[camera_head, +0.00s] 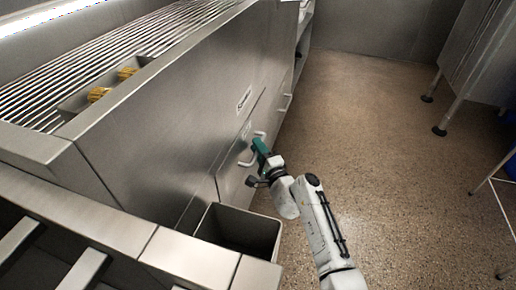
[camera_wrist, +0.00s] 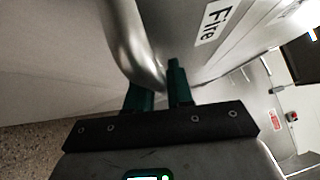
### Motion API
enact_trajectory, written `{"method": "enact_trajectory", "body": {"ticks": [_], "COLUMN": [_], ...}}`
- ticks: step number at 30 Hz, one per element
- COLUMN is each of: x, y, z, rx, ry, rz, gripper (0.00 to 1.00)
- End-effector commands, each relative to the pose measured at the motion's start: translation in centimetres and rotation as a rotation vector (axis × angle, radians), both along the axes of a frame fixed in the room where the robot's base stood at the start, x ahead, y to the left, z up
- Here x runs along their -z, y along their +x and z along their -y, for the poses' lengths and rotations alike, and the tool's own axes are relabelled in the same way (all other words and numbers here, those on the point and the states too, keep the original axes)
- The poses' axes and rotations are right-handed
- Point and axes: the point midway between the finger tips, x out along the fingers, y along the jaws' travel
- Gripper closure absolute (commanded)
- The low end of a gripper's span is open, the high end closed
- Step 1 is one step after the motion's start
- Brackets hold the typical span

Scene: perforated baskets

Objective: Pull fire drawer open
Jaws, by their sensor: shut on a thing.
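The fire drawer (camera_head: 230,178) is a steel front low on the counter's side in the head view. Its white label reading "Fire" (camera_wrist: 214,20) shows in the wrist view. The drawer's curved metal handle (camera_wrist: 131,42) runs down between the green fingers of my gripper (camera_wrist: 160,88). My gripper (camera_head: 258,150) is at the handle in the head view and is shut on it. The fingers hide the lower end of the handle. I cannot tell whether the drawer stands slightly out from the counter.
An open steel bin (camera_head: 240,228) stands below and left of my arm, close to the drawer. Another handle (camera_head: 286,101) is farther along the counter. A metal-legged unit (camera_head: 480,60) stands at the right. The speckled floor (camera_head: 385,130) between is clear.

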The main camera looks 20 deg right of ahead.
Motion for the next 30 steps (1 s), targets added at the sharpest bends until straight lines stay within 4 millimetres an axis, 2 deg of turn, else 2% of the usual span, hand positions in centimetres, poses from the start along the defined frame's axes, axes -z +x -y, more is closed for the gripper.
{"method": "enact_trajectory", "body": {"ticks": [5, 11, 30], "x": [0.2, 0.1, 0.5], "y": [-1.0, -3.4, -13.6], "z": [1.3, 4.4, 18.5], "rx": [0.002, 0.003, 0.003], "ry": [0.000, 0.000, 0.000], "rz": [-0.004, -0.005, -0.005], "gripper": [1.00, 1.00, 1.00]}}
